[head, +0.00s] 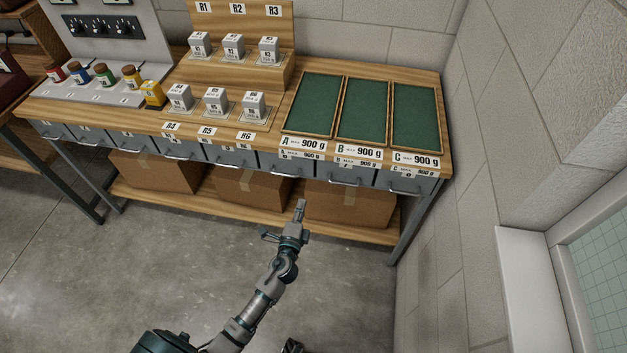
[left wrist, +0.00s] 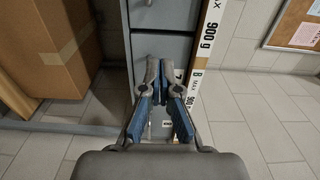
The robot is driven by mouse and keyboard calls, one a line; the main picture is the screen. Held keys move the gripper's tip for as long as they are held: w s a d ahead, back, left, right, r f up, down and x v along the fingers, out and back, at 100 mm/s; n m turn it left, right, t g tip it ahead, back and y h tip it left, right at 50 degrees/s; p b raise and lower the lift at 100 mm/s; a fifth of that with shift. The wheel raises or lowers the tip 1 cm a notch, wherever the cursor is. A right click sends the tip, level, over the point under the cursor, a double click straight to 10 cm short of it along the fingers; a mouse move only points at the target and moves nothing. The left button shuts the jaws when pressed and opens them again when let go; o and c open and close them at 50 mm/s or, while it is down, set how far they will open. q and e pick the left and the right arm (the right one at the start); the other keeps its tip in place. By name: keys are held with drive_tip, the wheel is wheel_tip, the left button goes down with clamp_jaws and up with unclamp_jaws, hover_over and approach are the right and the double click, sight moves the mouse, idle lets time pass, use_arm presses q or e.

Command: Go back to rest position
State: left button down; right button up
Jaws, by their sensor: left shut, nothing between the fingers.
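My left gripper (head: 300,208) is in front of the workbench, below the drawer fronts at the right part of the bench. It is shut and empty, and its fingers also show meeting in the left wrist view (left wrist: 160,72). It appears apart from the bench and drawers. My right gripper cannot be made out; only a small dark part shows at the bottom edge of the head view.
The wooden workbench (head: 268,137) carries three green trays (head: 315,103), several grey weights (head: 215,101) and coloured jars (head: 104,75). Grey drawers (head: 233,157) hang below. Cardboard boxes (head: 350,205) stand on the lower shelf. A wall is at right; floor (head: 100,290) at left is clear.

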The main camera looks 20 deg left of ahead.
use_arm(q)
drive_tip(key=shift+s+d, duration=0.15)
drive_tip(key=shift+d, duration=0.1)
use_arm(e)
drive_tip(key=shift+d+f, duration=0.1)
drive_tip(key=shift+d, duration=0.15)
